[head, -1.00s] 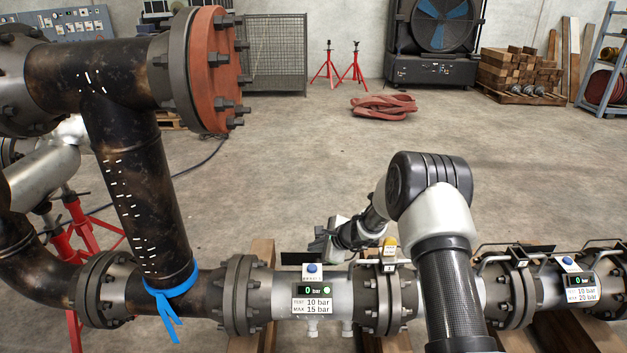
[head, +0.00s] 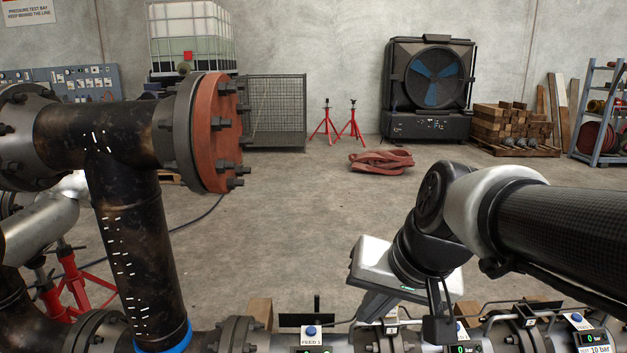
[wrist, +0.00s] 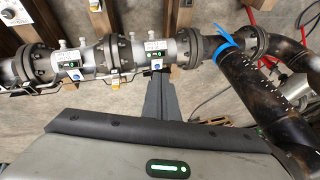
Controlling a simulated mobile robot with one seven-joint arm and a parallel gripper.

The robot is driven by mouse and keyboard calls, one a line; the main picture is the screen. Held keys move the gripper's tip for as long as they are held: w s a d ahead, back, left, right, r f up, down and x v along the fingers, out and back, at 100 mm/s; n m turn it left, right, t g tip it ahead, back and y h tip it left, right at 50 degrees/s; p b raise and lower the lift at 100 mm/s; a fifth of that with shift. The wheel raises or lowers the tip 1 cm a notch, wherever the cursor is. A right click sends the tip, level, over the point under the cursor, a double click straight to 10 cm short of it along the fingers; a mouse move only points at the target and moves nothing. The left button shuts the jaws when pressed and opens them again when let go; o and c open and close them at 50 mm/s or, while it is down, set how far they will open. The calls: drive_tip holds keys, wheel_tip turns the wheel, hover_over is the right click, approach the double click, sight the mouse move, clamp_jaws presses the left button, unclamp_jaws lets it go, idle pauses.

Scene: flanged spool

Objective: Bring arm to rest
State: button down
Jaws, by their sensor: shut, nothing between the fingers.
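My arm reaches in from the right edge of the head view and bends down at a black and white elbow. My gripper (head: 366,314) hangs below its pale housing, on the near side of the open floor and by the low pipe run. In the wrist view my gripper (wrist: 158,78) shows as one dark grey bar, fingers together and holding nothing. Its tip lies against the view of the flanged pipe run (wrist: 188,50); I cannot tell the gap. The run's flange (head: 237,335) shows low in the head view.
A dark branch pipe (head: 135,240) with a red-brown end flange (head: 212,135) stands at left. A blue strap (wrist: 226,42) is tied around it. A fan unit (head: 430,90) and stacked timber (head: 510,125) stand behind.

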drive_tip(key=s+d+n+h, duration=0.2)
drive_tip(key=s+d, duration=0.3)
drive_tip(key=s, duration=0.3)
wheel_tip(320, 180, up, 24)
drive_tip(key=p, duration=2.4)
drive_tip(key=shift+s+d+t+p, duration=0.2)
drive_tip(key=shift+d+t+p, duration=0.1)
drive_tip(key=shift+p, duration=0.1)
drive_tip(key=shift+a, duration=0.1)
